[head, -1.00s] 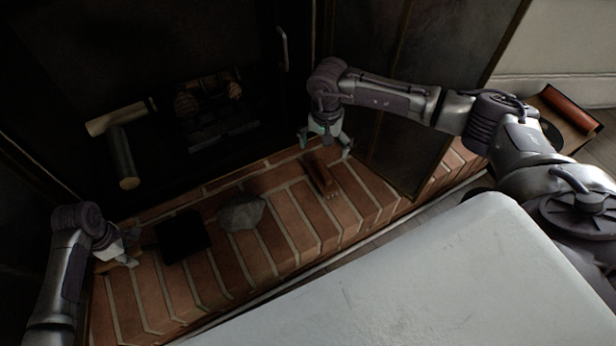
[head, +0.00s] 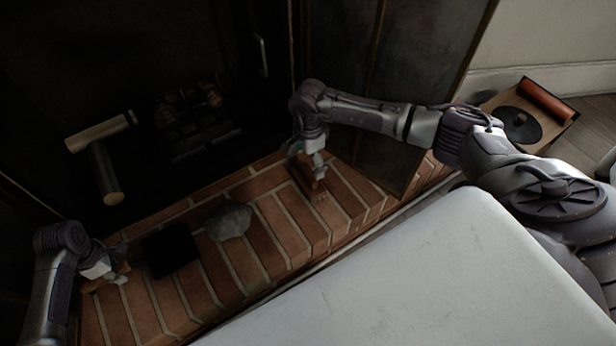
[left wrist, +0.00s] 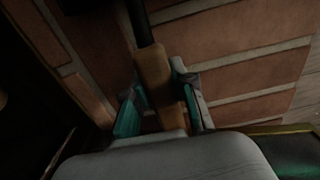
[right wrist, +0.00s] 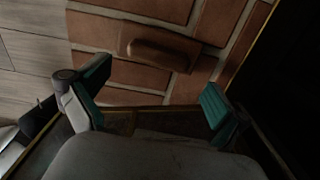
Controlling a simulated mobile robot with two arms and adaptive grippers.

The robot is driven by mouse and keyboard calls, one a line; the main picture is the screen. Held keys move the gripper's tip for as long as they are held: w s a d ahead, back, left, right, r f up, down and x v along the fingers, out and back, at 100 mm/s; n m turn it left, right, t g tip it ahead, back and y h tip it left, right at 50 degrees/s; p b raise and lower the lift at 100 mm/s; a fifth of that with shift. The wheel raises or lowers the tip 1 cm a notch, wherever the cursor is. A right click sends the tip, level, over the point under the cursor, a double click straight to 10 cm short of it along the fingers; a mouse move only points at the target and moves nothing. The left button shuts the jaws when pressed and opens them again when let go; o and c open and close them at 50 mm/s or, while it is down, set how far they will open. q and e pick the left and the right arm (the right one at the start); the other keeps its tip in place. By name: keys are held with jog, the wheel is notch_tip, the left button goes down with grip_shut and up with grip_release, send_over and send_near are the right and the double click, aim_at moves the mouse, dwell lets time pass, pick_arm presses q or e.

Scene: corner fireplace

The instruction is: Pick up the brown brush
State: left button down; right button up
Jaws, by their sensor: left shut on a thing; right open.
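The brown brush (head: 315,189) lies on the brick hearth, partly hidden by my right gripper in the head view. In the right wrist view the brush (right wrist: 163,53) lies beyond the fingertips, with its long side across the picture. My right gripper (right wrist: 157,85) is open and empty, above the brush and apart from it. My left gripper (left wrist: 160,95) is shut on the wooden handle (left wrist: 154,72) of a black, flat-ended tool (head: 170,250), at the hearth's left end.
A grey stone (head: 228,221) lies on the brick hearth (head: 275,225) between the black tool and the brush. Logs (head: 104,170) lie in the dark fireplace. A white surface (head: 400,270) fills the front. A wooden box with a red roll (head: 546,98) stands at the right.

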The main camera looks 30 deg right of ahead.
aim_at(308, 173)
jog(key=shift+s+a+f, duration=0.1)
jog(key=shift+f, duration=1.3)
jog(key=shift+a+f, duration=0.1)
jog(key=shift+f, duration=1.25)
jog(key=c, duration=1)
